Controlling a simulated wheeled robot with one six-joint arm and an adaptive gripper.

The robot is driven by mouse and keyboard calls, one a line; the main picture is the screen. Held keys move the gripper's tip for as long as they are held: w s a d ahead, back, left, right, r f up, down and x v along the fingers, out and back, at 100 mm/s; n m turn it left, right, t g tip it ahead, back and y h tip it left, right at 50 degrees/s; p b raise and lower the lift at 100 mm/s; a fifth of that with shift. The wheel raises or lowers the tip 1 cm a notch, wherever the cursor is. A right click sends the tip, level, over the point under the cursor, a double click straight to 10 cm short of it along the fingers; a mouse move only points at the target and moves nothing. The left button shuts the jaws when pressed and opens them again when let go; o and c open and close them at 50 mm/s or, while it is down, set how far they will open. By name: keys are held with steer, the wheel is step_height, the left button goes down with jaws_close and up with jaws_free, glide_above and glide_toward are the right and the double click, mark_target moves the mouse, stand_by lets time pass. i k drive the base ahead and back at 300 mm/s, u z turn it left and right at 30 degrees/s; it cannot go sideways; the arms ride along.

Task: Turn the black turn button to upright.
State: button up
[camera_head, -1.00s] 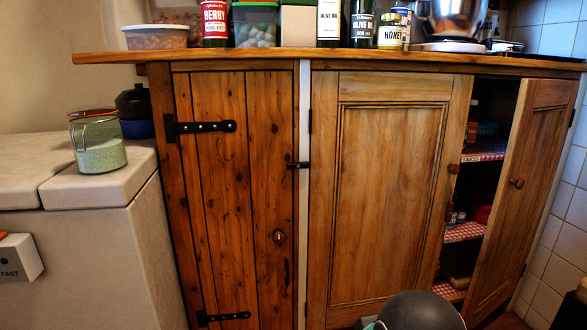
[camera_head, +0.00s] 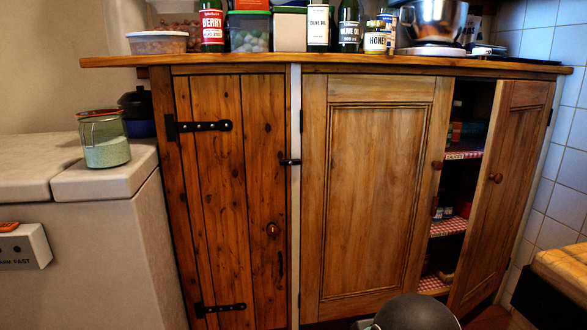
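The black turn button (camera_head: 290,162) is a small dark bar on the pale post between the dark plank door and the lighter panel door. It lies horizontal and its left end reaches over the edge of the plank door (camera_head: 225,200), which is closed. My gripper is not in view. A rounded dark grey part at the bottom edge, right of centre, looks like part of my own body.
The panel door (camera_head: 365,200) beside the post is closed. The door at the right (camera_head: 505,190) stands ajar, showing shelves. Jars and bottles line the counter (camera_head: 400,67). A glass jar (camera_head: 104,140) stands on the pale ledge at left. A wooden-topped block (camera_head: 560,275) is at lower right.

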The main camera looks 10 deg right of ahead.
mark_target(296, 161)
steer(key=k, duration=1.45)
steer(key=u, duration=0.45)
steer(key=i, duration=2.1)
steer(key=u, duration=2.1)
steer(key=i, duration=0.25)
steer(key=z, duration=3.15)
